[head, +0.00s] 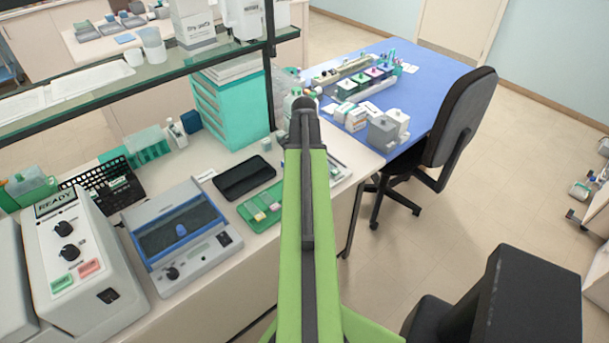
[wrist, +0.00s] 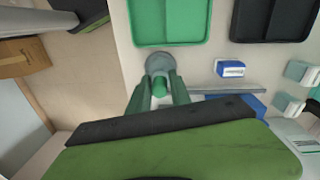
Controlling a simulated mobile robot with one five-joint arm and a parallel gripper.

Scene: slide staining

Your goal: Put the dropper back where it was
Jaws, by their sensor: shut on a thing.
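In the wrist view my gripper (wrist: 160,80) points down over the white bench, its two green fingers closed around a small green piece. This piece looks like the bulb of the dropper (wrist: 160,88); the rest of it is hidden by the fingers or too small to make out. A round grey piece (wrist: 160,62) shows just beyond the fingertips, in line with the grip. I cannot tell whether the dropper touches it or hangs above it. In the head view my arm hides the gripper and the dropper.
A green tray (head: 245,216) with slides and a dark tray (head: 244,177) lie on the bench left of my arm. A small blue-and-white box (wrist: 230,69) lies right of the fingers. A shelf crosses above the bench; a chair (head: 455,125) stands at right.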

